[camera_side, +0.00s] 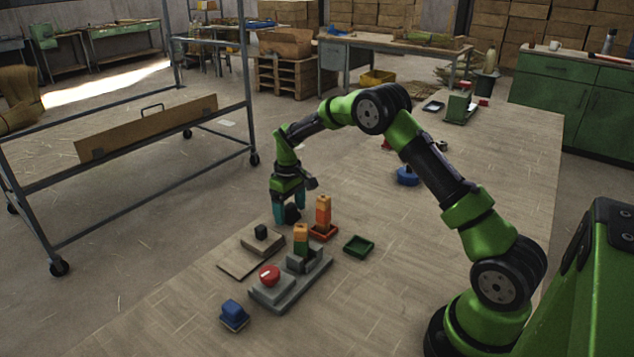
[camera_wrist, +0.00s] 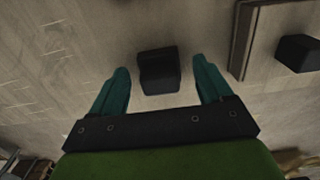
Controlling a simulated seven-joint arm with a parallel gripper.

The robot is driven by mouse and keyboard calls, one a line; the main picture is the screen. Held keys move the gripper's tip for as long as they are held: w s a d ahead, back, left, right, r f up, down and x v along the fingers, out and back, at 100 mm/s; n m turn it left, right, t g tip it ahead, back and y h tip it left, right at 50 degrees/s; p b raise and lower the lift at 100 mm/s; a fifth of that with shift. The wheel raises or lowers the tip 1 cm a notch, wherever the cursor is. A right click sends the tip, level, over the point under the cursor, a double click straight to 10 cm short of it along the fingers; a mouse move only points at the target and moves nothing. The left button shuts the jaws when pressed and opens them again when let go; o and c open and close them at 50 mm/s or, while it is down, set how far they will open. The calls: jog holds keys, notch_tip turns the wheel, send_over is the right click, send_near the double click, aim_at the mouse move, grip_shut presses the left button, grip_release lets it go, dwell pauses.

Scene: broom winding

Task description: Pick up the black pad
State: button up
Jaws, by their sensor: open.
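My gripper (camera_side: 287,208) points down over the table, with two teal fingers spread apart. A black block (camera_side: 293,213), the likely black pad, is at the fingers in the side view, partly hidden by them. In the wrist view the black pad (camera_wrist: 158,72) lies between and just ahead of the open fingers (camera_wrist: 160,84). Gaps show on both sides, so neither finger touches it there. A second dark block (camera_side: 261,231) sits on a wooden board (camera_side: 235,266); it also shows at the right edge of the wrist view (camera_wrist: 300,53).
Right of my gripper, an orange stack (camera_side: 323,212) stands on a red tray (camera_side: 323,234). Nearer are a grey base (camera_side: 290,293) with a red button (camera_side: 269,275), an orange-and-green stack (camera_side: 301,240), a green tray (camera_side: 358,246) and a blue block (camera_side: 234,313).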

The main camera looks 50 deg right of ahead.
aim_at(290, 205)
jog(key=shift+c, duration=0.4)
jog(key=c, duration=1.1)
notch_tip(290, 205, up, 10)
jog(key=shift+r, duration=0.1)
